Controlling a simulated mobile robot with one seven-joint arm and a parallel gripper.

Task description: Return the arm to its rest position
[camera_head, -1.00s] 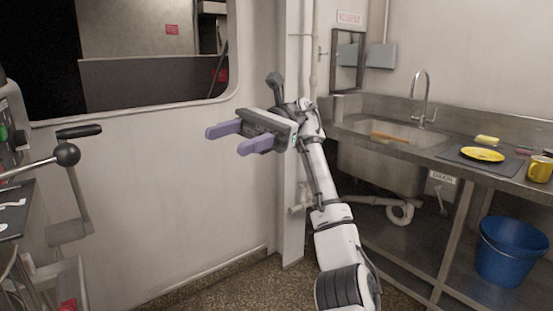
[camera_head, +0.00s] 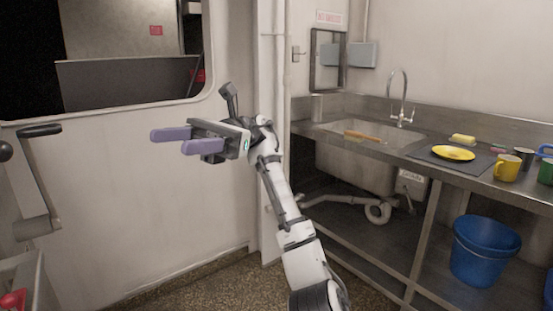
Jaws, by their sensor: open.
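My gripper (camera_head: 169,141) is open and empty, with its two purple fingers apart and pointing left. It is held in the air in front of the white wall, below the window opening. My white arm (camera_head: 278,197) runs up to it from the bottom of the view. Nothing is between the fingers or touching them.
On the right a steel counter (camera_head: 394,147) has a sink (camera_head: 345,168), a yellow plate (camera_head: 453,153) on a dark mat, and a yellow mug (camera_head: 507,167). A blue bucket (camera_head: 484,250) stands below. A black lever handle (camera_head: 40,130) is at left. Free floor shows around my arm.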

